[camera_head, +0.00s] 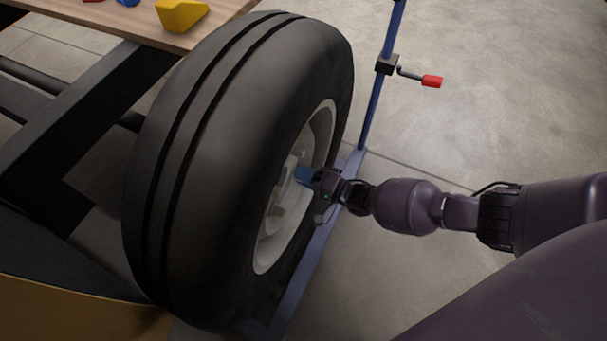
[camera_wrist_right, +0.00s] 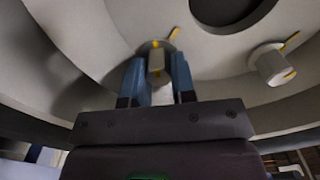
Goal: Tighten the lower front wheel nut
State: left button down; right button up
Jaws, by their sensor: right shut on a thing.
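The wheel has a thick black tire (camera_head: 205,170) and stands upright, with a pale rim (camera_head: 273,255) facing right. My right gripper (camera_head: 304,174) reaches into the rim from the right. In the right wrist view my right gripper (camera_wrist_right: 156,78) has its blue fingers on either side of a grey wheel nut (camera_wrist_right: 156,62) and is shut on it. A yellow mark sticks up above this nut. A second nut (camera_wrist_right: 273,66) with yellow marks sits to the right, clear of the fingers. In the head view the fingers and hand hide the held nut. My left gripper is not in view.
A blue post (camera_head: 376,115) with a red-handled crank (camera_head: 432,81) rises behind my right arm. A wooden tabletop (camera_head: 130,22) with a yellow block (camera_head: 182,14) is at upper left. Dark frame beams (camera_head: 75,115) lie left of the tire. Floor (camera_head: 500,90) is open to the right.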

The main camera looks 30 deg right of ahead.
jog(key=m, duration=0.5)
jog(key=shift+f, duration=0.15)
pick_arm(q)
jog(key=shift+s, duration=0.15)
pick_arm(e)
jog(key=shift+m, duration=1.7)
jog(key=shift+s, duration=0.1)
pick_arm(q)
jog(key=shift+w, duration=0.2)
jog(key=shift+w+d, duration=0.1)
pick_arm(e)
jog(key=o, duration=0.9)
jog(key=shift+d, duration=0.1)
pick_arm(q)
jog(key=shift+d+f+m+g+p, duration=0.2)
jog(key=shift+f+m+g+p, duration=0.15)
jog(key=shift+p, duration=0.5)
pick_arm(e)
jog(key=v, duration=1)
jog(key=shift+s+d, duration=0.15)
jog(key=shift+s, duration=0.1)
